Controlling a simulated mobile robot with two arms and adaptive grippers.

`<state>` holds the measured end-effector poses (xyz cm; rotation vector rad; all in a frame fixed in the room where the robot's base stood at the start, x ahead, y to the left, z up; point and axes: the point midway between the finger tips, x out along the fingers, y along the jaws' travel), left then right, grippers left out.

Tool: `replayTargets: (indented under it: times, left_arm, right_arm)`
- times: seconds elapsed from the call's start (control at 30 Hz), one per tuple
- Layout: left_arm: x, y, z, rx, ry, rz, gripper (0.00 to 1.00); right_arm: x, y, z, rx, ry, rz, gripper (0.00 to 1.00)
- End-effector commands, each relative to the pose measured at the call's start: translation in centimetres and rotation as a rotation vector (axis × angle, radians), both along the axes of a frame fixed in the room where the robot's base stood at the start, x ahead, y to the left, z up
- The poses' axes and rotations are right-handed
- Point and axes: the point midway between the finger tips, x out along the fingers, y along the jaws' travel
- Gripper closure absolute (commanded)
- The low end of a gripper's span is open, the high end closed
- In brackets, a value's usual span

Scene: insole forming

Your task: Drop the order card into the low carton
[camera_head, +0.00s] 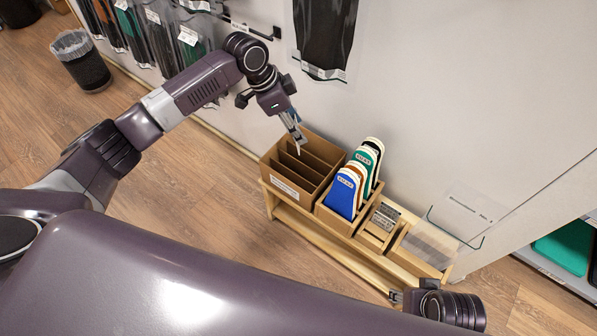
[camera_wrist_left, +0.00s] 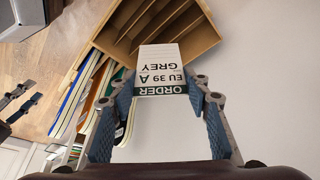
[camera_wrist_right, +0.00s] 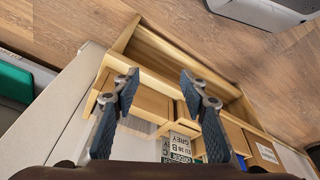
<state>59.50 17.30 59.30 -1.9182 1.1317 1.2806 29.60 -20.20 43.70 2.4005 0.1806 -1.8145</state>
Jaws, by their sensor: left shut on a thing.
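My left gripper (camera_head: 295,134) is shut on the white order card (camera_wrist_left: 162,68), which reads ORDER, EU 39 A, GREY. In the left wrist view the card is between the blue fingers (camera_wrist_left: 160,98). The head view shows it nearly edge-on, just above the back of the divided cardboard carton (camera_head: 284,184). This carton, with several slots, also shows behind the card in the left wrist view (camera_wrist_left: 205,40). A low open carton (camera_head: 443,271) stands at the bench's right end; I cannot tell which carton the task means. My right gripper (camera_wrist_right: 160,92) is open and empty near the bench.
A carton of upright insoles (camera_head: 345,195) and a small box of printed cards (camera_head: 384,217) stand between the two cartons on the wooden bench (camera_head: 330,250). The wall is close behind. Packaged insoles hang above (camera_head: 325,35). The floor in front is clear.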

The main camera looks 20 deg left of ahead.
Motion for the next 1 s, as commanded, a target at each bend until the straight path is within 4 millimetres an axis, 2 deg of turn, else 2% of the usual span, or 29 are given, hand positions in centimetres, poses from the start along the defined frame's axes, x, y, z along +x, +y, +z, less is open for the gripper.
replayTargets:
  times: [0.43,0.8,1.0]
  left_arm:
    - [0.0,0.0,-2.4,0.0,-0.001,0.0,0.63]
    - [0.0,0.0,-3.5,0.001,0.0,0.0,0.63]
    - [0.0,0.0,-3.9,0.001,0.0,0.0,0.63]
  right_arm:
    - [-1.5,-0.3,6.3,0.001,-0.041,-0.005,0.6]
    - [4.0,1.2,6.9,0.046,-0.252,0.012,0.6]
    - [6.0,1.9,7.5,0.065,-0.338,0.019,0.6]
